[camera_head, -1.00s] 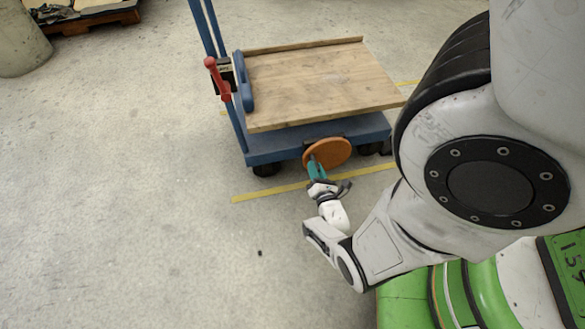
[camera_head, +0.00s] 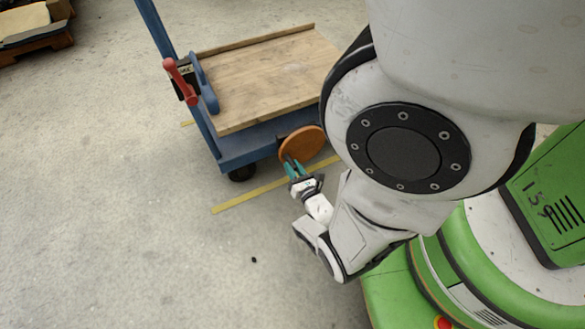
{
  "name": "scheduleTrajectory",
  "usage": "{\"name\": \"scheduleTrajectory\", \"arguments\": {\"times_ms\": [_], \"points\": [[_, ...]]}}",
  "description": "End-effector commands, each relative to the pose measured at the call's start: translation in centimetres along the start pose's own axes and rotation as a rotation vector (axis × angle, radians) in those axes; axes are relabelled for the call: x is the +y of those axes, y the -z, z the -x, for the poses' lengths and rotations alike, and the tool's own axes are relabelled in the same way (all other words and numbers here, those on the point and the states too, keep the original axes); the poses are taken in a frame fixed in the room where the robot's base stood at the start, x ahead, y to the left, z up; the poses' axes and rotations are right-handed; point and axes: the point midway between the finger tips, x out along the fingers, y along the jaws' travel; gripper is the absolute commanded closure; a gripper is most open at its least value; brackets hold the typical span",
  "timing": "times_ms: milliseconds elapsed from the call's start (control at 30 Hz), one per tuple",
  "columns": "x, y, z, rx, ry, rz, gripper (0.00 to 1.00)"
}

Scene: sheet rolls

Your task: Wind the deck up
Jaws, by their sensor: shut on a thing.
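The wooden deck (camera_head: 268,78) lies on a blue trolley (camera_head: 240,147) with a push frame on its left. A round orange wheel (camera_head: 305,143) is on the trolley's near side, just below the deck. My gripper (camera_head: 291,165), with teal fingers, is at the lower left of the wheel and shut on it. Whether it grips the rim or a knob is too small to tell, as the fingers cover that spot. My arm hides the right end of the trolley.
A red lever (camera_head: 181,83) is on the trolley's left end, beside a blue bracket (camera_head: 205,88). A yellow floor line (camera_head: 246,196) runs in front. The floor at left is clear. A pallet (camera_head: 38,43) stands at the far left.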

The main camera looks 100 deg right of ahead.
Motion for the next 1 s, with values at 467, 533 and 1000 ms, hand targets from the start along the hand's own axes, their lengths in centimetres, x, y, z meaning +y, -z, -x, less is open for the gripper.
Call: {"name": "scheduleTrajectory", "arguments": {"times_ms": [467,533,1000], "points": [[0.0,-0.1,-0.1,-0.002,0.001,-0.002,0.54],[0.0,-0.1,-0.1,-0.001,0.001,-0.002,0.52],[0.0,-2.8,-0.5,-0.002,-0.003,-0.002,0.52]]}}
